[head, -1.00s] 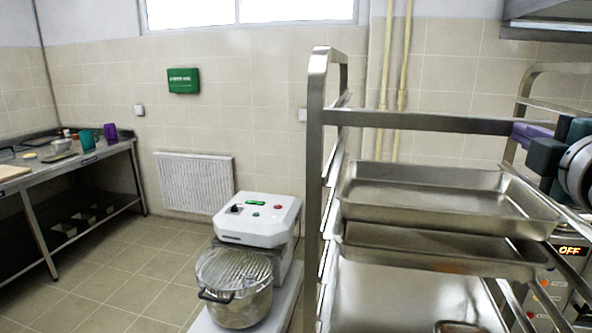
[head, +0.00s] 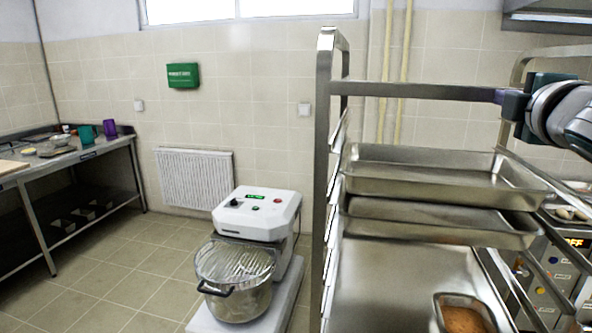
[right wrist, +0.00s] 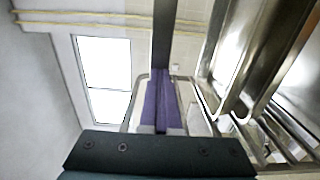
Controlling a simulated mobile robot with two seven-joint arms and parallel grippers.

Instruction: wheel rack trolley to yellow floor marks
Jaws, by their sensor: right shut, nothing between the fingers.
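The rack trolley (head: 324,160) is a tall steel frame at right in the head view, holding several metal trays (head: 430,180). Its top bar (head: 415,90) runs level across the frame. My right gripper (head: 499,96) is at the right end of this bar, its purple fingers shut and empty. In the right wrist view the fingers (right wrist: 162,105) lie together, with a dark bar straight beyond their tips; I cannot tell whether they touch it. My left gripper is not in view. No yellow floor marks show.
A white machine (head: 257,215) and a lidded pot (head: 237,280) stand close to the trolley's left. A steel table (head: 75,155) is at far left, with open tiled floor (head: 130,255) between. A small tray with brown contents (head: 463,318) sits low in the rack.

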